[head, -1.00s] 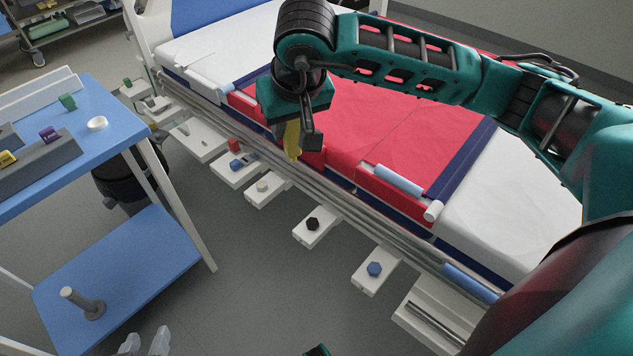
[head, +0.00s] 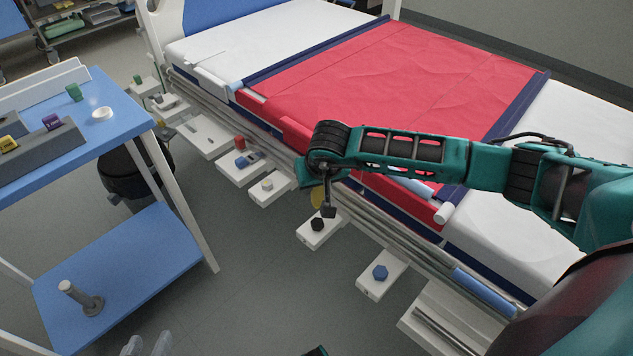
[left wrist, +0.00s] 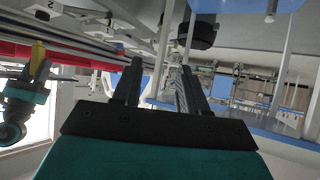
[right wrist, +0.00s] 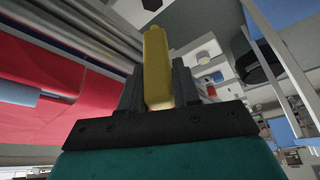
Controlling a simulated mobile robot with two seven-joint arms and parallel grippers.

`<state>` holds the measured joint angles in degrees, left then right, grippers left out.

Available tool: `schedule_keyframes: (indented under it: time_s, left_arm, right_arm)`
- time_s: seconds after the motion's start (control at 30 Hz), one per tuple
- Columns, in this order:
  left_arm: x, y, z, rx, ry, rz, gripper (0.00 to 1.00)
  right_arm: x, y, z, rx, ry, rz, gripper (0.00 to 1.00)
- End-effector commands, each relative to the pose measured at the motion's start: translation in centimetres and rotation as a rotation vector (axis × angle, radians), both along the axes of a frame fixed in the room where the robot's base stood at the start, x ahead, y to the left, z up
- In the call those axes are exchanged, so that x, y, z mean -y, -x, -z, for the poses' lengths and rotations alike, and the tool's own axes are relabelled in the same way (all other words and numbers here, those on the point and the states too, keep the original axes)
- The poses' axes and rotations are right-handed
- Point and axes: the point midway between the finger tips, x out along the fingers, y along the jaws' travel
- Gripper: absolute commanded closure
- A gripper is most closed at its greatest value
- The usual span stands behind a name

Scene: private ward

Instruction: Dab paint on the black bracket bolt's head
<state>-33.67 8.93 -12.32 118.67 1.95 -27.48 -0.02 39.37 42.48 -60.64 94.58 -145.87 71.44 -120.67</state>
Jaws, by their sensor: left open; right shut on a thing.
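The black bracket bolt (head: 317,225) has a dark hex head and sits on a white bracket (head: 311,242) at the bed rail. It also shows at the top edge of the right wrist view (right wrist: 152,4). My right gripper (head: 328,204) is just above and behind this bolt, shut on a yellow paint stick (right wrist: 157,70). The stick is partly hidden behind the finger in the head view. In the right wrist view its tip points towards the bolt, with a small gap. My left gripper (left wrist: 160,72) is open and empty, facing the trolley side.
A blue trolley (head: 120,262) stands left, with a grey holder (head: 40,152). Clear floor lies between.

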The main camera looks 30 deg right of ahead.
Motion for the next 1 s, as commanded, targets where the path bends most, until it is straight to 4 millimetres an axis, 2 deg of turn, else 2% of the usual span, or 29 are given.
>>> schedule_keyframes:
  time_s: [0.17,0.6,1.0]
  left_arm:
    - [0.1,0.1,0.7,-0.006,0.001,0.001,0.57]
    - [1.1,0.0,2.4,-0.018,0.026,0.009,0.57]
    - [1.5,-0.3,1.9,-0.013,0.03,0.017,0.57]
  right_arm:
    - [0.0,0.0,0.6,0.001,0.001,0.001,1.0]
    - [0.0,0.0,4.1,0.001,0.0,0.0,1.0]
    - [0.0,0.0,4.5,0.0,0.001,0.001,1.0]
